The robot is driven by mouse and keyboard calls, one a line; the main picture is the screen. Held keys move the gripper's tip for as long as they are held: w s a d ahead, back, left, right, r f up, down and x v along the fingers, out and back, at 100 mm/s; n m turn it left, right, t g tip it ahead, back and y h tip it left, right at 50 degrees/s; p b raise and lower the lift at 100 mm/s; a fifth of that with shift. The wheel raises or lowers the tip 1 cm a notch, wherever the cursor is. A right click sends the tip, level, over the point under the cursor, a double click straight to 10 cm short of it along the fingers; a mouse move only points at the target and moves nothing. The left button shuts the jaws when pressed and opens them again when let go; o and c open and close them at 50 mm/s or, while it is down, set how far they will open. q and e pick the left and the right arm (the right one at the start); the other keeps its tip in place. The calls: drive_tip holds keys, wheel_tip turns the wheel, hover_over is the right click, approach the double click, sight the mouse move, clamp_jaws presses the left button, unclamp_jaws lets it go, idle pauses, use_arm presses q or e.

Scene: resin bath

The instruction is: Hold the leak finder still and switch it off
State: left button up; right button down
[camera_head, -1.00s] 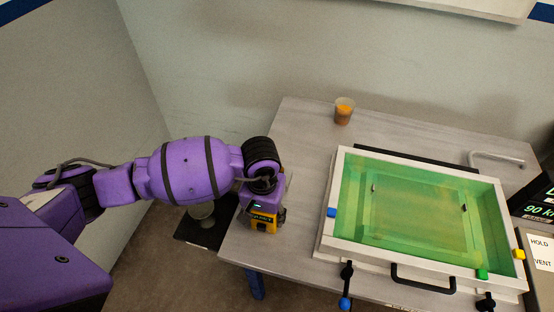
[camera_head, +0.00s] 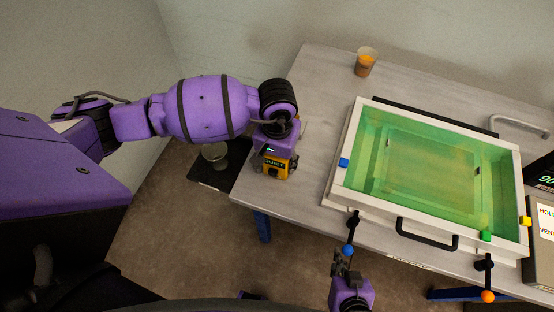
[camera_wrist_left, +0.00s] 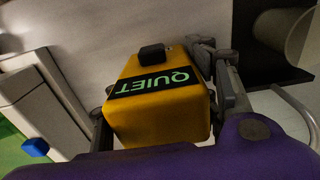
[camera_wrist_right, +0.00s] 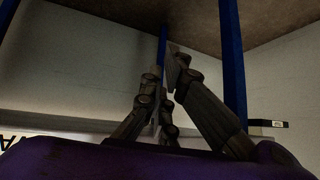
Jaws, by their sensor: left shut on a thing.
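The leak finder (camera_head: 275,167) is a yellow box with a dark display, at the table's left edge in the head view. In the left wrist view the leak finder (camera_wrist_left: 165,115) shows the green word QUIET and a black knob or button (camera_wrist_left: 152,53). My left gripper (camera_head: 277,148) is shut on it, with a finger on each side (camera_wrist_left: 160,100). My right gripper (camera_head: 343,262) is in front of the table's front edge, apart from the leak finder. Its fingers also show close together in the right wrist view (camera_wrist_right: 165,65), with nothing visible between them; their exact gap is unclear.
A white-framed bath (camera_head: 337,187) of green liquid fills much of the table (camera_head: 312,95), with a black front handle (camera_head: 427,236) and coloured knobs. A cup (camera_head: 366,62) stands at the back. Boxes with displays stand at the right. Bare tabletop lies between leak finder and bath.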

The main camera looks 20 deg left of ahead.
drive_tip(key=a+f+n+g+y, duration=0.25)
drive_tip(key=a+n, duration=0.25)
drive_tip(key=a, duration=0.4)
drive_tip(key=a+f+n+g+y, duration=0.1)
drive_tip(key=a+n+y, duration=0.3)
drive_tip(key=a, duration=0.5)
drive_tip(key=w+a+r+n+t+y, duration=0.1)
drive_tip(key=a+r+n+t, duration=0.25)
drive_tip(key=r, duration=0.65)
drive_tip(key=a+r+n+t+y, duration=0.2)
drive_tip(key=a+r+n+t, duration=0.15)
drive_tip(key=r, duration=0.65)
drive_tip(key=shift+w+d+r, duration=0.1)
drive_tip(key=shift+w+d, duration=0.05)
drive_tip(key=shift+w, duration=1.35)
drive_tip(key=shift+w+d+f, duration=0.1)
drive_tip(key=shift+w+d, duration=0.05)
drive_tip(key=shift+w, duration=1.35)
drive_tip(key=shift+w+d+r, duration=0.1)
drive_tip(key=shift+w+d, duration=0.05)
drive_tip(key=shift+w, duration=1.35)
